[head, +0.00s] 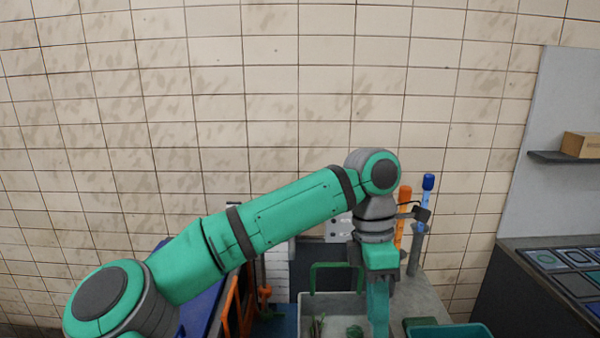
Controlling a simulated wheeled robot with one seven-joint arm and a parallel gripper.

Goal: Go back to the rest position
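My arm reaches from the lower left across the picture, bent at a joint above the worktop, with its end pointing down. My gripper (378,308) hangs at the right part of a pale grey bin (309,299). Its fingers show as one teal shape seen from the side, and the tips run out of the bottom of the picture, so I cannot tell whether they are apart or hold anything. Green items (354,331) lie in the bin to the left of the fingers.
An orange upright tube (403,205) and a blue-topped one (428,182) stand close behind my wrist. A teal bin (450,331) is at the lower right. A dark counter (520,290) and a shelf with a cardboard box (581,145) are further right. The tiled wall stands behind.

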